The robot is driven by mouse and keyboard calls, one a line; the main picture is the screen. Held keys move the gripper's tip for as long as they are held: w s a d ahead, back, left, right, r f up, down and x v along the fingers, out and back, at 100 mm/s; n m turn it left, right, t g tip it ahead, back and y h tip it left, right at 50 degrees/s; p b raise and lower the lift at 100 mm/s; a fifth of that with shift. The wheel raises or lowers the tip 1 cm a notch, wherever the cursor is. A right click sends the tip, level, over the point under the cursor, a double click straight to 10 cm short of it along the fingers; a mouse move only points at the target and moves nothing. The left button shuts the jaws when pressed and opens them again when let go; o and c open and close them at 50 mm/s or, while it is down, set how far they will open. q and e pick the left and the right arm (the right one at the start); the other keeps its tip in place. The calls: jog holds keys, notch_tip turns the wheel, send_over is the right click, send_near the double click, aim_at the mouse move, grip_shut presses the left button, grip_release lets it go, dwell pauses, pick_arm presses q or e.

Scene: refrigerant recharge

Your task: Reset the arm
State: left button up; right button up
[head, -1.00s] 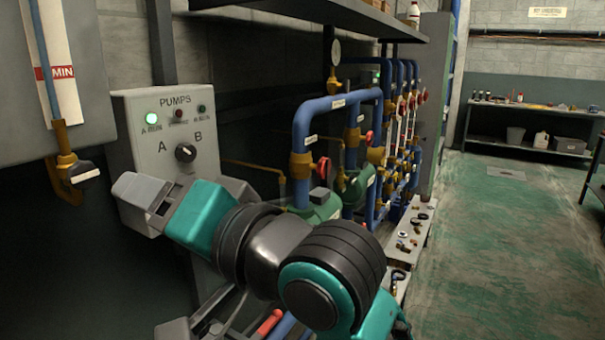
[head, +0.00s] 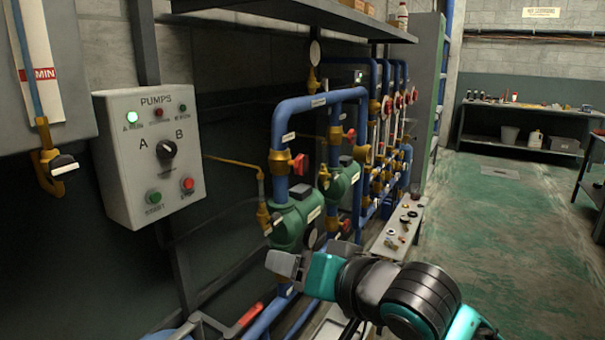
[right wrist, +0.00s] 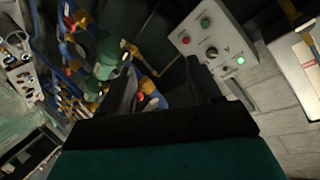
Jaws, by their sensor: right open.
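My right arm comes in from the bottom right of the head view. Its gripper (head: 282,264) is in front of the green pump (head: 298,222) and the blue pipework; I cannot tell whether it touches them. The right wrist view shows its two dark fingers (right wrist: 165,92) apart, with no object between them that I can make out. The pump control box (head: 152,158) is on the left, with a green lamp lit, a selector knob (head: 166,149), a green button (head: 154,197) and a red button (head: 187,184). My left gripper is not in the head view.
Blue pipes (head: 318,102) with red-handled valves run along the wall. A red lever (head: 251,315) is low at the front. A low bench (head: 378,243) holds small fittings. A gauge with a brass tap (head: 47,160) hangs at far left. The green floor (head: 490,240) on the right is clear.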

jog(key=w+d+f+h, duration=0.3)
jog(key=d+f, duration=0.1)
jog(key=d, duration=0.5)
jog(key=s+d+f+n+h, duration=0.1)
jog(key=d+f, duration=0.2)
jog(key=f, duration=0.2)
jog(key=s+d+f, duration=0.1)
jog(key=d+f, duration=0.2)
jog(key=f, duration=0.3)
jog(key=s+d+f+n+h, duration=0.2)
jog(key=s+d+f+n, duration=0.1)
jog(key=s+d+f, duration=0.5)
jog(key=s+d+f+n+h, duration=0.1)
jog(key=s+d+f+n, duration=0.3)
jog(key=s+f, duration=0.55)
jog(key=a+m, duration=0.6)
jog(key=a, duration=0.3)
jog(key=shift+f, duration=0.4)
